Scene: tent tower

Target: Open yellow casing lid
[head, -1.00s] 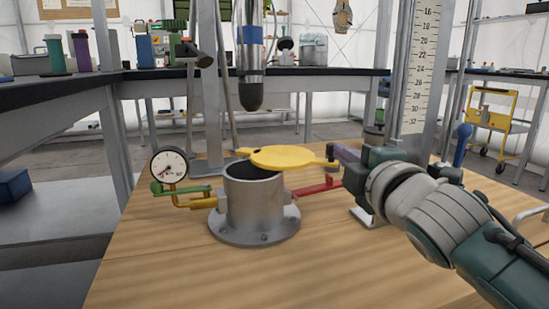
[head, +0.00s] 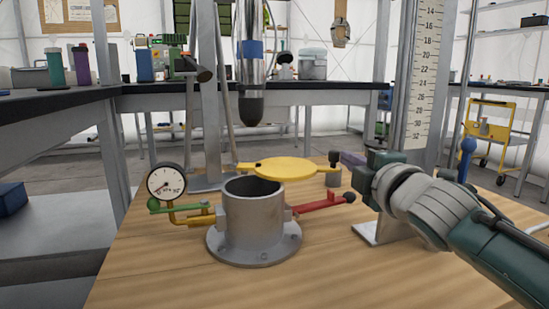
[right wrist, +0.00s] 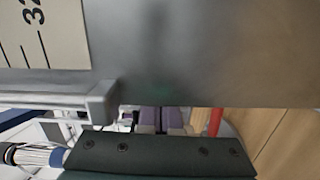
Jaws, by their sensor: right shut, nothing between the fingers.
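The yellow lid (head: 285,170), a flat disc with arms on both sides, sits swung toward the back right of the grey casing (head: 253,218). The casing's dark round opening shows in front of the lid, with only its back edge overlapped in the head view. My right gripper (head: 347,158), with purple fingers, is shut and empty beside the dark knob on the lid's right arm. I cannot tell whether it touches the knob. Its fingers also show in the right wrist view (right wrist: 160,118), where the lid is not clear. My left gripper is not in view.
A pressure gauge (head: 166,183) and green handle are at the casing's left. A red handle (head: 322,203) reaches right, below my right gripper. A dark-tipped tube (head: 251,105) hangs above. A numbered ruler post (head: 414,75) stands behind my right arm. The front of the wooden table (head: 190,285) is clear.

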